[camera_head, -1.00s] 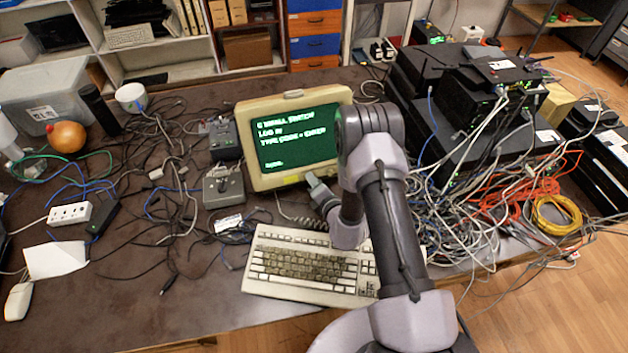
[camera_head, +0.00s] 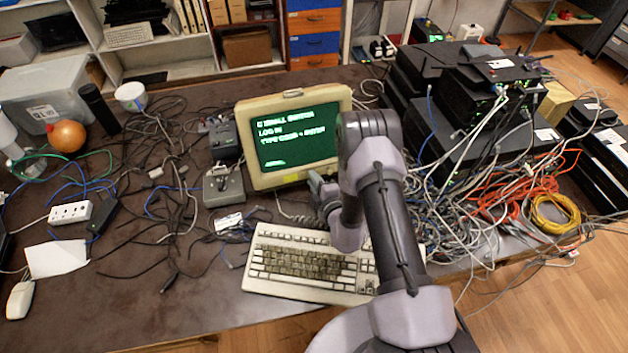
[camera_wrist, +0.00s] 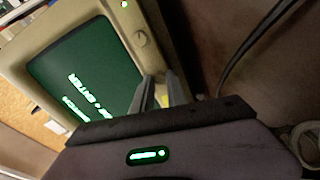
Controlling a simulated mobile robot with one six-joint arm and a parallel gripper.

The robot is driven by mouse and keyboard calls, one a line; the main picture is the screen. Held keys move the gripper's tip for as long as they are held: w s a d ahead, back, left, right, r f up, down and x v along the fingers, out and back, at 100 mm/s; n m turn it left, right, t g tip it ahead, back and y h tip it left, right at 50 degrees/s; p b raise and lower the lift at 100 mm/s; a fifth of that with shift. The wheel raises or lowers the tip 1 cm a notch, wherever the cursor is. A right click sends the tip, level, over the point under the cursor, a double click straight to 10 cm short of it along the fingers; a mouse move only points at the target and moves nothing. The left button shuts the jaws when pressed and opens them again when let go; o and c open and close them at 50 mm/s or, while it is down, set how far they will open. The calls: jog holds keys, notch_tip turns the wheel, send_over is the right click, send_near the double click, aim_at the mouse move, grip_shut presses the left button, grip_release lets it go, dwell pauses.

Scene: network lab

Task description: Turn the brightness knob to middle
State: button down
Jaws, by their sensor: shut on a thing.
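The beige monitor (camera_head: 243,130) with green text on its dark screen stands at the middle of the desk. My gripper (camera_head: 313,175) is at the lower right of its front bezel. In the wrist view my gripper (camera_wrist: 161,78) has its two fingers close together against the bezel, shut on a small knob mostly hidden between them. A bit of yellow shows between the fingers. A round beige knob (camera_wrist: 140,38) on the bezel stands free of the fingers, near a green light (camera_wrist: 124,4). The held knob's pointer and setting cannot be seen.
A beige keyboard (camera_head: 310,265) lies below my gripper in front of the monitor. A grey joystick box (camera_head: 223,186) stands left of the monitor. Stacked black network devices (camera_head: 470,110) and tangled cables crowd the right side. Cables also cover the desk's left.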

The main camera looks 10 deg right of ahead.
jog(key=shift+w+r, duration=0.1)
dwell(0.5)
jog(key=c, duration=1.3)
grip_release()
